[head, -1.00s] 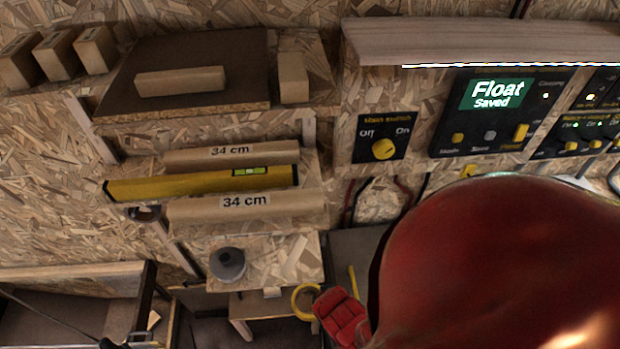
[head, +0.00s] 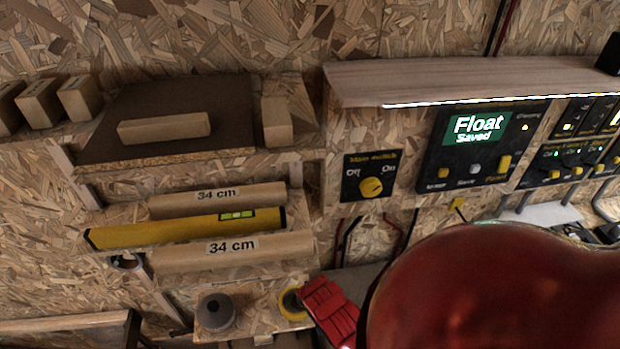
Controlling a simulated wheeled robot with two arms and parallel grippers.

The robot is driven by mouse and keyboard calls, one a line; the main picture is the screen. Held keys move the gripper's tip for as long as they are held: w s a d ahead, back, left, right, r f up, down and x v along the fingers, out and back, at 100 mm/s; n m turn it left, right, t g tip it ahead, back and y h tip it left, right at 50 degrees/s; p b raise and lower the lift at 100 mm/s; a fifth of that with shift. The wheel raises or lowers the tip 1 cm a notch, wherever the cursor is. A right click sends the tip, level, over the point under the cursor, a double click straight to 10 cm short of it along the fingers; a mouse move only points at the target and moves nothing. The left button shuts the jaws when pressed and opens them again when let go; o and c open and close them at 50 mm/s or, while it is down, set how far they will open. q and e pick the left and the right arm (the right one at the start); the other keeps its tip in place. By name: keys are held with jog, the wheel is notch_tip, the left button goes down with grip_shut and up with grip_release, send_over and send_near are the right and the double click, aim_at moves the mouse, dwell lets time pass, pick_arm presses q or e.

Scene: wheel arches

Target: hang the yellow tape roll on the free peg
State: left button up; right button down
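The yellow tape roll (head: 289,303) is at the bottom centre of the head view, at the tip of my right gripper (head: 309,300). The red fingers appear shut on the roll's right side. The roll shows in front of the chipboard panel (head: 262,297), to the right of a grey roll (head: 215,313). I cannot tell whether it touches the panel. I cannot make out the free peg; the roll, the fingers or the picture's lower edge may hide it. My large red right arm covers the lower right. My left gripper is not in view.
Above the panel are two tubes marked 34 cm (head: 233,247) and a yellow spirit level (head: 160,232). A main switch (head: 370,178) and a control panel (head: 475,150) are on the wall at right. A wooden ledge (head: 460,80) juts out above them.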

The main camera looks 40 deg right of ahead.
jog(key=shift+f+b, duration=0.2)
jog(key=shift+b, duration=0.1)
jog(key=c, duration=0.9)
grip_release()
